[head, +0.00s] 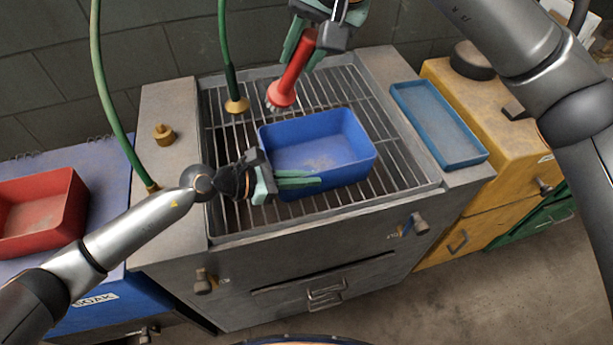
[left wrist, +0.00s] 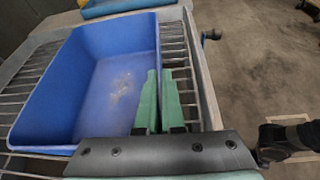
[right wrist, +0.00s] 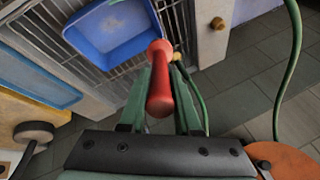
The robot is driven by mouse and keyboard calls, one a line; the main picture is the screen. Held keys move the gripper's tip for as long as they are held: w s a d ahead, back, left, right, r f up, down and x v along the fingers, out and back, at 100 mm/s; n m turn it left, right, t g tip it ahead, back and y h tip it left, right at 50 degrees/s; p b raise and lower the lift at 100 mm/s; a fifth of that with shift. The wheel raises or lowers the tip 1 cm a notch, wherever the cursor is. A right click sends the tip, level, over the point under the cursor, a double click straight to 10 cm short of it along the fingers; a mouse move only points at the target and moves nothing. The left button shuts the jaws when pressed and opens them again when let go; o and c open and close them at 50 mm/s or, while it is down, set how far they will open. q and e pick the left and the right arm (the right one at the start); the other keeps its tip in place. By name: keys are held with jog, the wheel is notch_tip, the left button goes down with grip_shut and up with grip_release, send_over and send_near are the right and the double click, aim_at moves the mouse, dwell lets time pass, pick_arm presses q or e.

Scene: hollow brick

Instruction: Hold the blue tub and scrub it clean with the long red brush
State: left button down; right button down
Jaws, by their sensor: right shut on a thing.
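The blue tub (head: 342,133) stands upright on the rack, with a pale smear (head: 320,163) on its floor. The smear also shows in the left wrist view (left wrist: 122,88). My left gripper (head: 318,180) is at the tub's near wall, one finger on the inner side and one on the outer. The fingers are close together; whether they press on the wall is unclear. My right gripper (head: 305,42) is shut on the red brush (head: 290,75) and holds it bristles down, behind the tub. The brush also shows in the right wrist view (right wrist: 160,90).
The metal rack (head: 225,160) lies in a grey sink unit. A red bin (head: 68,215) stands on the blue cabinet at left; a shallow blue tray (head: 435,120) lies at right. Green hoses (head: 105,80) hang at the back and left. A brass knob (head: 163,134) stands on the left ledge.

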dwell(0.4)
pick_arm(q)
jog(key=c, duration=1)
grip_release()
jog(key=shift+o, duration=0.2)
pick_arm(e)
notch_tip(320, 180, down, 2)
jog(key=shift+f+b, duration=0.25)
jog(key=shift+b, duration=1)
pick_arm(q)
jog(key=v, duration=1.2)
jog(key=shift+r, duration=0.1)
